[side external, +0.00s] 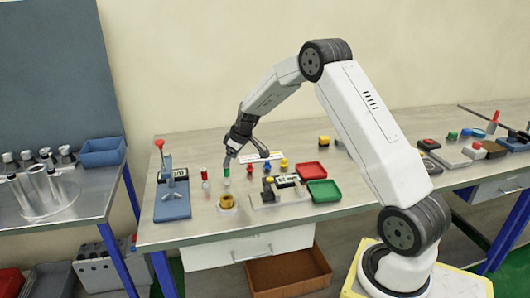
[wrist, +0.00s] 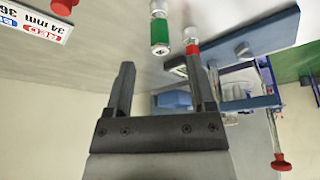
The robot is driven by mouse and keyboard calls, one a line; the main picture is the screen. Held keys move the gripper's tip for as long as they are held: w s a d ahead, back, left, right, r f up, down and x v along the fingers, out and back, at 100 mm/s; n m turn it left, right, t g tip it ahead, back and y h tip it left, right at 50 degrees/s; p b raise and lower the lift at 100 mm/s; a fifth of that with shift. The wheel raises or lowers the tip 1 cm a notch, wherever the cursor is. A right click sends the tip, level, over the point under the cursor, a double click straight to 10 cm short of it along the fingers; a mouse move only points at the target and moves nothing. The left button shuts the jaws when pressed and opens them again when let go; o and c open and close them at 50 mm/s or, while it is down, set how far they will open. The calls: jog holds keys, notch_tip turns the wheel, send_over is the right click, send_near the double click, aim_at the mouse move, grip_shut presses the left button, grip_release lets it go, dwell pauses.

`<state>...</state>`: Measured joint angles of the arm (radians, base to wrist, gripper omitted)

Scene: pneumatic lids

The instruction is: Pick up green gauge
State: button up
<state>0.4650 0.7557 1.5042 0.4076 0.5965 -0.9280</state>
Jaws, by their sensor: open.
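The green gauge (side external: 227,172) is a small upright cylinder with a green band and pale metal ends, standing on the workbench. In the wrist view the green gauge (wrist: 159,32) lies just beyond the fingertips, roughly centred between them. My gripper (side external: 246,158) is open and empty, above and close to the green gauge in the side view. In the wrist view my gripper (wrist: 160,60) shows both fingers spread with nothing between them. A similar red-banded gauge (side external: 205,174) stands to the left of the green one; in the wrist view the red gauge (wrist: 192,42) is beside the right finger.
A blue press stand (side external: 172,205) with a red knob is at the left. A brass-coloured part (side external: 226,202) sits in front of the green gauge. A red tray (side external: 311,170) and a green tray (side external: 324,191) are to the right. A printed label (wrist: 36,20) lies nearby.

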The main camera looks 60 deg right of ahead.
aim_at(227, 175)
jog(key=shift+x, duration=2.6)
jog(key=shift+w+r, duration=0.1)
grip_shut()
